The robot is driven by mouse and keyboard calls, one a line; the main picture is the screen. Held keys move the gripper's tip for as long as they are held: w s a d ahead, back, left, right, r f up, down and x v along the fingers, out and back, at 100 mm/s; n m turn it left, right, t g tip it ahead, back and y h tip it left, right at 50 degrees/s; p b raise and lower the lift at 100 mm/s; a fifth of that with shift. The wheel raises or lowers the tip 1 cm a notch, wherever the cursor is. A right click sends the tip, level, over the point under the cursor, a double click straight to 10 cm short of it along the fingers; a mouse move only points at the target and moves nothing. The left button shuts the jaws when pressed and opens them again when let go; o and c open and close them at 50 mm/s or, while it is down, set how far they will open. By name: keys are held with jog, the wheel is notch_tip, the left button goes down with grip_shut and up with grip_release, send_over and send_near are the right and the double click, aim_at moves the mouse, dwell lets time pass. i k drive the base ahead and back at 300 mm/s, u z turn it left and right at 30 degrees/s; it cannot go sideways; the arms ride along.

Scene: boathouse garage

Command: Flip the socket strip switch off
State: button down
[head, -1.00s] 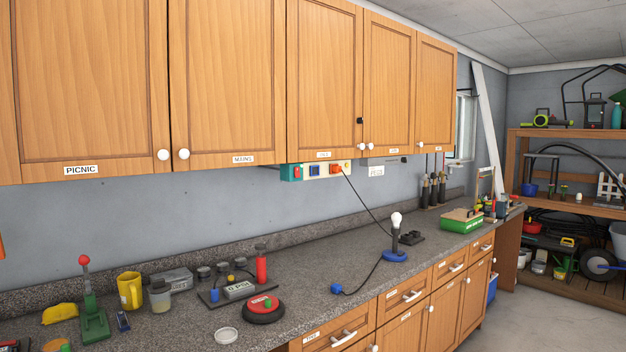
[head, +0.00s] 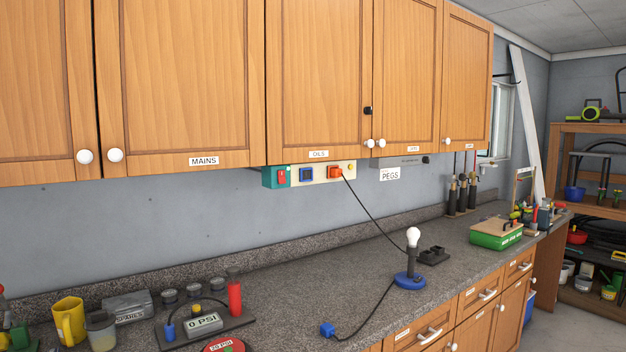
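The socket strip (head: 318,174) is mounted under the wall cupboards, below the OILS label. Its left end is a teal block with a red switch (head: 282,176); I cannot tell which way the switch is set. A small yellow part is at the strip's right end. My gripper is not in view.
The counter (head: 290,270) is below the strip. On it stand a lamp with a white bulb and blue base (head: 410,280), a loose blue plug (head: 327,329), a green box (head: 496,233), a yellow mug (head: 68,321) and a pressure-gauge board (head: 204,324). The wall around the strip's left is bare.

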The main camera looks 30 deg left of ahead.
aim_at(280, 174)
jog(key=i, duration=1.6)
jog(key=u, duration=3.35)
